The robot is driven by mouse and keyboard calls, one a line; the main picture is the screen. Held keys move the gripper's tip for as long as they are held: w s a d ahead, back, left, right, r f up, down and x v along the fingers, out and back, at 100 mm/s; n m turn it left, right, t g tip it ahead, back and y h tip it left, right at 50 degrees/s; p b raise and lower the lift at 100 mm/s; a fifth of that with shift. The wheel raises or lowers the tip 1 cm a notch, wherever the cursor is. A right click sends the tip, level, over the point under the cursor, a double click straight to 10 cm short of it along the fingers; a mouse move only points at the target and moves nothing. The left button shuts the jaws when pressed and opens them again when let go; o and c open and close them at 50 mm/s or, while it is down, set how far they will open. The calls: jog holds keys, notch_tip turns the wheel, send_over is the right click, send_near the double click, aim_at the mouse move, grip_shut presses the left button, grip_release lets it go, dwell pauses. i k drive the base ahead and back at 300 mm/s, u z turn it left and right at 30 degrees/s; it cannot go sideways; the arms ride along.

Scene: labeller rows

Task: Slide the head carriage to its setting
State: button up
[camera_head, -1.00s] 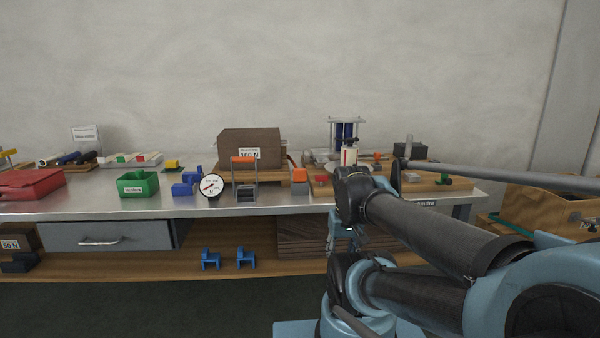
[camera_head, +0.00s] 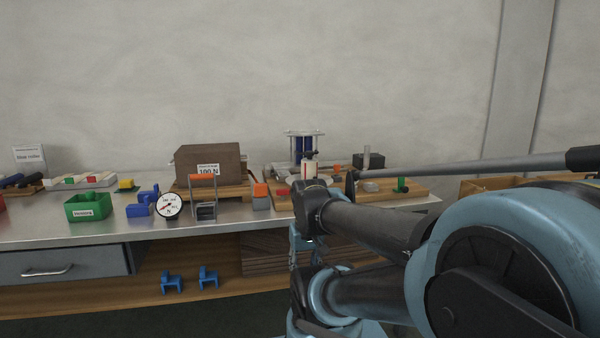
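A labeller-like rig with blue columns between pale plates (camera_head: 303,146) stands at the back of the bench, right of centre. A white bottle-like piece with a red mark (camera_head: 309,170) stands in front of it. The rig's base board (camera_head: 415,190) carries an orange block (camera_head: 337,169), a green knob (camera_head: 402,185) and a dark block with a grey post (camera_head: 368,160). I cannot tell which part is the head carriage, or its setting. My arm crosses the right side and covers part of the rig's front. I cannot make out my gripper's fingers.
The steel bench (camera_head: 120,224) also holds a brown weight block marked 100 N (camera_head: 206,160), a round dial (camera_head: 169,206), an orange-handled frame (camera_head: 203,196) and a green bin (camera_head: 88,206). Blue brackets (camera_head: 208,277) lie on the lower shelf. A drawer (camera_head: 60,266) is shut.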

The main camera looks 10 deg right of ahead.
aim_at(283, 170)
jog(key=u, duration=1.65)
jog(key=k, duration=0.75)
jog(key=z, duration=1.65)
jog(key=i, duration=1)
